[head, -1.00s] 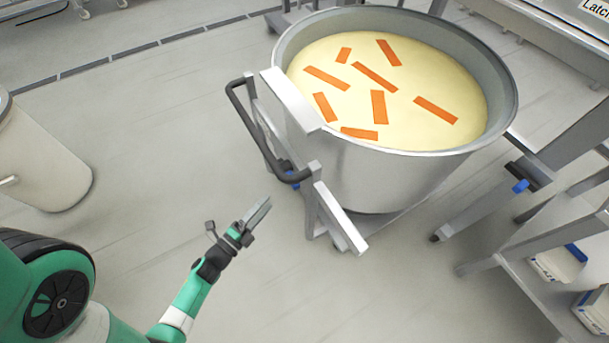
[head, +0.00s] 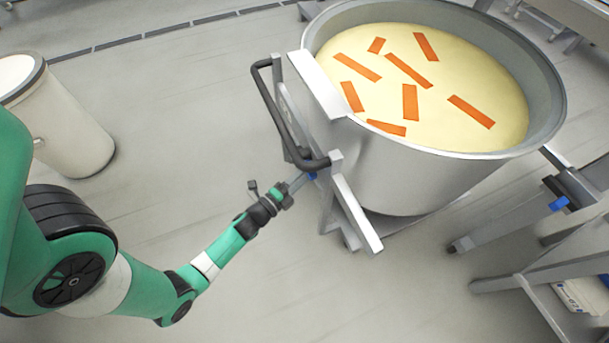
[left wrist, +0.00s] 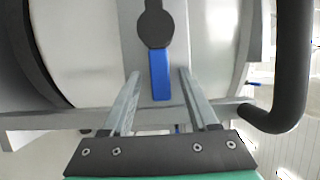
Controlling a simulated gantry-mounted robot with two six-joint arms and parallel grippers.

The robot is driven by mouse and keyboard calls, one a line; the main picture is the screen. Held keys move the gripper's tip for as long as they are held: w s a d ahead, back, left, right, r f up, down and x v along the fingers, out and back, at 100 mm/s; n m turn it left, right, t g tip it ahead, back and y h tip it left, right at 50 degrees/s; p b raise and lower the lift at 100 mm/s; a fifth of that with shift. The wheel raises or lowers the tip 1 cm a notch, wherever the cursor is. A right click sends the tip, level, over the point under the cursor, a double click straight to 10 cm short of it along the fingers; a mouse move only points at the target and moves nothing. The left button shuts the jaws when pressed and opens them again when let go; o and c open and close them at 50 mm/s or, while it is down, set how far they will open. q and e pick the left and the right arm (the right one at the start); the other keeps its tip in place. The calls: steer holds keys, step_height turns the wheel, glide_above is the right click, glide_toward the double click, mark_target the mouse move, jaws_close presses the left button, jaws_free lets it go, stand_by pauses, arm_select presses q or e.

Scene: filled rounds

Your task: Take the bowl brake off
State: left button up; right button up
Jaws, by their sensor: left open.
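The large steel bowl (head: 420,175) stands on a wheeled frame and holds pale yellow filling with several orange strips. A blue lever (left wrist: 160,75) hangs from a dark round pivot (left wrist: 155,25) in the left wrist view, pointing toward my gripper. In the head view only a small blue bit (head: 312,176) of it shows below the black handle. My left gripper (head: 298,183) is open, its fingertips close to the lever. In the left wrist view the lever's end lies between the two fingers (left wrist: 158,85), with gaps on both sides. I cannot tell whether they touch it. My right gripper is out of view.
The black push handle (head: 280,115) stands just above and left of my left gripper; its bend shows at right in the left wrist view (left wrist: 292,80). Another blue-tipped part (head: 558,203) is right of the bowl. A white bin (head: 65,125) stands at left. The floor between is clear.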

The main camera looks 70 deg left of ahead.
arm_select(q)
steer(key=shift+c, duration=0.2)
jaws_close()
steer(key=shift+w, duration=0.1)
stand_by(1.2)
